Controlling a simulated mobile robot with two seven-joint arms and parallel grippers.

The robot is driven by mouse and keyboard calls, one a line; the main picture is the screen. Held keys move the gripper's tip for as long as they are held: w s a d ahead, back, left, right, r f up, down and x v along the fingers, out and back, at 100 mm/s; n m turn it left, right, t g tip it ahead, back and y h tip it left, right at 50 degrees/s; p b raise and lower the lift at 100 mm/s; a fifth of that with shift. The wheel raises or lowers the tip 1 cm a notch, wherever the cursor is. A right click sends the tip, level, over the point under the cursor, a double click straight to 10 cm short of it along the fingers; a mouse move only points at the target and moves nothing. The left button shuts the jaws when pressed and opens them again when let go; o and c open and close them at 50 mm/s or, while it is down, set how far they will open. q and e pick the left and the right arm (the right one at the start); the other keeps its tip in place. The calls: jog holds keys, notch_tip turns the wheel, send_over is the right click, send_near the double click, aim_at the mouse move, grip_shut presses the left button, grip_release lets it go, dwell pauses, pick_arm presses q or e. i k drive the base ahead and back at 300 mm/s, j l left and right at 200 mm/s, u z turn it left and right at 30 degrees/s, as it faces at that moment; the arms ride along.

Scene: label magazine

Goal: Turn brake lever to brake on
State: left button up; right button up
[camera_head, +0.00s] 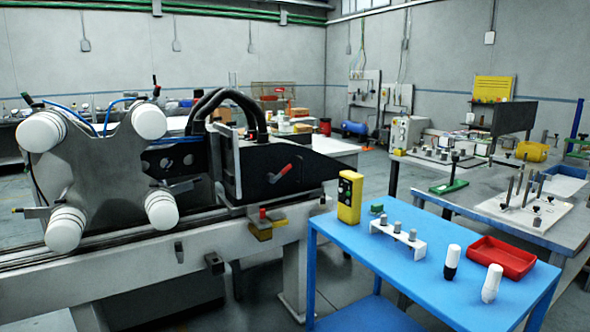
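A red lever (280,173) sits on the dark side plate of the grey machine housing (238,163), left of the middle of the view. It slants, with one end low on the left and the other higher on the right. It looks like the brake lever, but I cannot read any marking for on or off. A small red-topped knob (263,214) stands below it near a yellow block (262,232). Neither of my grippers is in view, and nothing touches the red lever.
A cross-shaped plate (105,170) with white rollers stands left on the machine rail (120,262). A blue table (375,262) at front right carries a yellow box (350,198), a white holder (397,238), a red tray (501,258) and two white-topped bottles (452,260). Grey benches stand behind.

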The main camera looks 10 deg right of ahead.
aim_at(283, 173)
jog(key=i+j+z, duration=0.1)
jog(key=i+z, duration=0.2)
jog(key=i, duration=0.75)
